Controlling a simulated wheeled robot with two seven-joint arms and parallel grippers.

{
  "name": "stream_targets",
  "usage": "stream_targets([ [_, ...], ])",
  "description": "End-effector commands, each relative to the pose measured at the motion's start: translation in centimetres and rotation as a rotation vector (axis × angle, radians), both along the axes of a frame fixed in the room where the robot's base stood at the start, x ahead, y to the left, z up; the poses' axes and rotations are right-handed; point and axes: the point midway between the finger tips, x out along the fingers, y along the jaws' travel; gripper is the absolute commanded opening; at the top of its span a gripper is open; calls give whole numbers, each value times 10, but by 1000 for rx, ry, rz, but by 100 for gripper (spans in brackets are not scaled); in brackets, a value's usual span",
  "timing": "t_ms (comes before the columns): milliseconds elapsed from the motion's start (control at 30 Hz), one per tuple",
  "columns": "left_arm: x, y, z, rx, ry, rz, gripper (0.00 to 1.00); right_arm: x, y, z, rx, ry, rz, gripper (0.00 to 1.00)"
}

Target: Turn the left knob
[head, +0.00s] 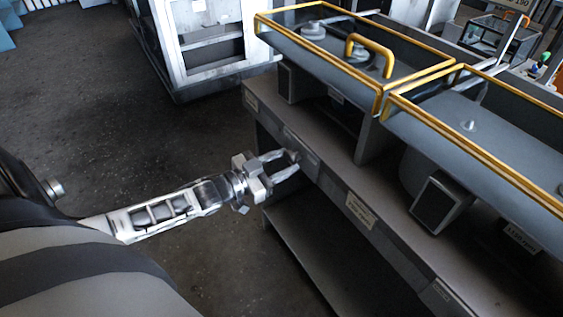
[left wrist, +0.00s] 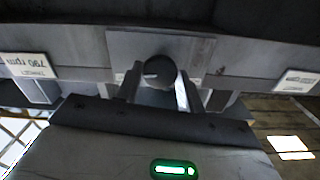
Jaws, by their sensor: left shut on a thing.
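The left knob (left wrist: 160,71) is a dark round knob on the front face of the grey housing, and it shows in the middle of the left wrist view. In the head view the knob (head: 294,155) is a small dark shape at the fingertips, mostly hidden. My left gripper (head: 288,164) reaches in from the left to the housing's front edge. In the left wrist view its two fingers (left wrist: 160,88) stand on either side of the knob, shut on it. My right gripper is not in view.
The grey housing bench (head: 400,228) runs from the middle to the lower right, with labels (head: 361,210) on its front. Yellow-railed trays (head: 420,82) stand on top. A white cabinet (head: 203,40) stands at the back. The floor (head: 90,110) at left is clear.

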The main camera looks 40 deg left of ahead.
Motion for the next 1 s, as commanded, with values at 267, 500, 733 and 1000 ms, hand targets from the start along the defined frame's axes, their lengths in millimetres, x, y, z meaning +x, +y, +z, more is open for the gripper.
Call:
stream_targets([
  [267, 0, 0, 0, 50, -22, 0, 16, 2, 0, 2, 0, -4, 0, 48],
  [500, 0, 0, 1, 192, -81, 1, 16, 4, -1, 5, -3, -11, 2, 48],
  [733, 0, 0, 1, 389, -163, 0, 16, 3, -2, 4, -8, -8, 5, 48],
  [1000, 0, 0, 0, 622, -260, 0, 16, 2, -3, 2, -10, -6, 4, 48],
])
